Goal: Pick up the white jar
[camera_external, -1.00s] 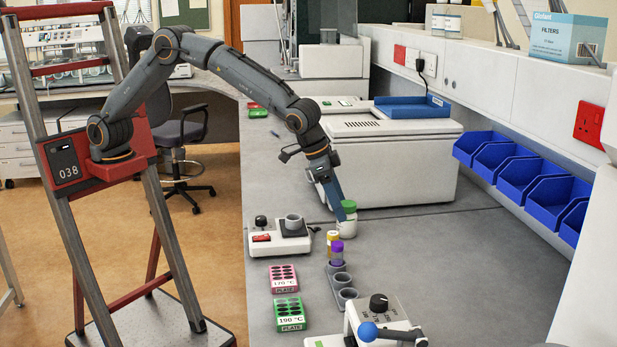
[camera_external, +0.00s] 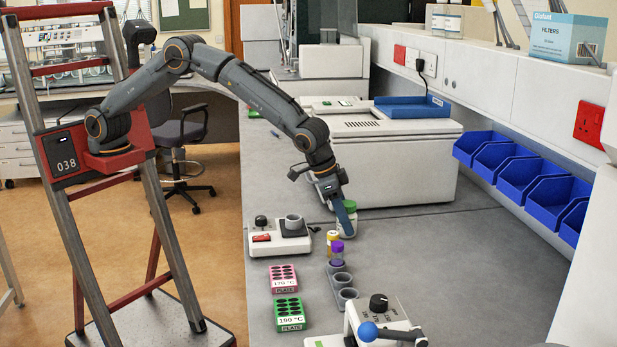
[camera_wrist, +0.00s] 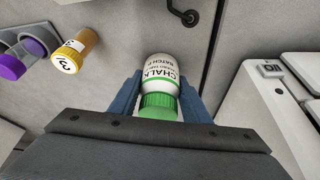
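In the external view the jar (camera_external: 350,229) stands on the grey bench in front of the large white machine. My gripper (camera_external: 344,220) reaches down at it, and one finger hides part of the jar. The fingers look open around it; firm contact does not show.
A yellow-capped vial (camera_external: 332,238) and a purple-capped vial (camera_external: 337,252) stand close in front, by a grey rack (camera_external: 347,296). A small white device (camera_external: 279,240) is to the left. The white machine (camera_external: 400,165) stands behind. Bench to the right (camera_external: 440,255) is clear.

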